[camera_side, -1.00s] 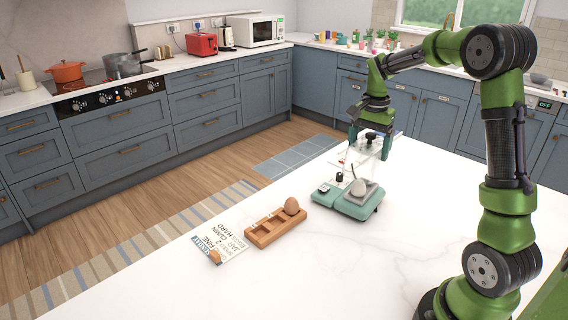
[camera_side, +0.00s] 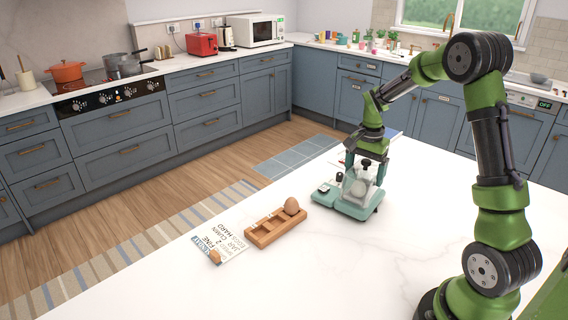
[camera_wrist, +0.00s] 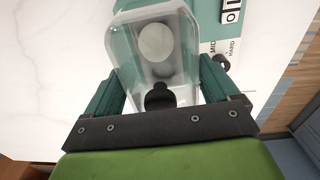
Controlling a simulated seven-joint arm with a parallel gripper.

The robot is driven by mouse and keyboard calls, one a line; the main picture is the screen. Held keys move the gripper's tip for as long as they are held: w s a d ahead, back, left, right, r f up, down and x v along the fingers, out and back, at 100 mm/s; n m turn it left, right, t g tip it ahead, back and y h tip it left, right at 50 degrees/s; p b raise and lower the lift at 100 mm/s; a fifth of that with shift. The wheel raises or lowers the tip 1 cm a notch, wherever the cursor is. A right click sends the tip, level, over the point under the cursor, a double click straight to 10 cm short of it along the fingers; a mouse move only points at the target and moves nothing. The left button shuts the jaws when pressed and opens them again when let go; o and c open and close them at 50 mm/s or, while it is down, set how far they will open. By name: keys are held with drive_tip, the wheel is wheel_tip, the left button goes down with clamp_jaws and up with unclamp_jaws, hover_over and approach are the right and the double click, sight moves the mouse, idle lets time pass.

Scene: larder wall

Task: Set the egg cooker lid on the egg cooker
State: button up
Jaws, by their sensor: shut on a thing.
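The teal egg cooker (camera_side: 352,206) stands on the white counter with a white egg (camera_side: 360,189) on it, seen through the clear lid. The clear egg cooker lid (camera_wrist: 190,70) has a black knob (camera_wrist: 160,96) and covers the egg in the wrist view. My gripper (camera_side: 365,172) is over the cooker with its fingers down on both sides of the lid, shut on it. The lid looks to be at or just above the cooker's top; I cannot tell whether its rim touches all round. The egg also shows in the wrist view (camera_wrist: 156,42).
A wooden egg holder (camera_side: 276,228) with a brown egg (camera_side: 291,206) stands to the left of the cooker. A printed card (camera_side: 222,243) lies beyond it. The counter to the front and right of the cooker is clear.

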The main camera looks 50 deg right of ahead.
idle(0.7)
drive_tip(key=o, duration=0.8)
drive_tip(key=shift+o, duration=0.2)
drive_tip(key=shift+r, duration=0.1)
wheel_tip(320, 180, up, 16)
drive_tip(key=s+a+n+t, duration=0.2)
drive_tip(key=s+a+n, duration=0.2)
drive_tip(key=a, duration=0.4)
drive_tip(key=s+a+n+t+y, duration=0.1)
drive_tip(key=s+a+n, duration=0.3)
drive_tip(key=a, duration=0.4)
drive_tip(key=s+a+n+t+y, duration=0.1)
drive_tip(key=s+a+n+t, duration=0.3)
drive_tip(key=a, duration=0.4)
drive_tip(key=shift+s+a+f+n, duration=0.2)
drive_tip(key=shift+s+f+n, duration=0.15)
drive_tip(key=shift+n, duration=0.05)
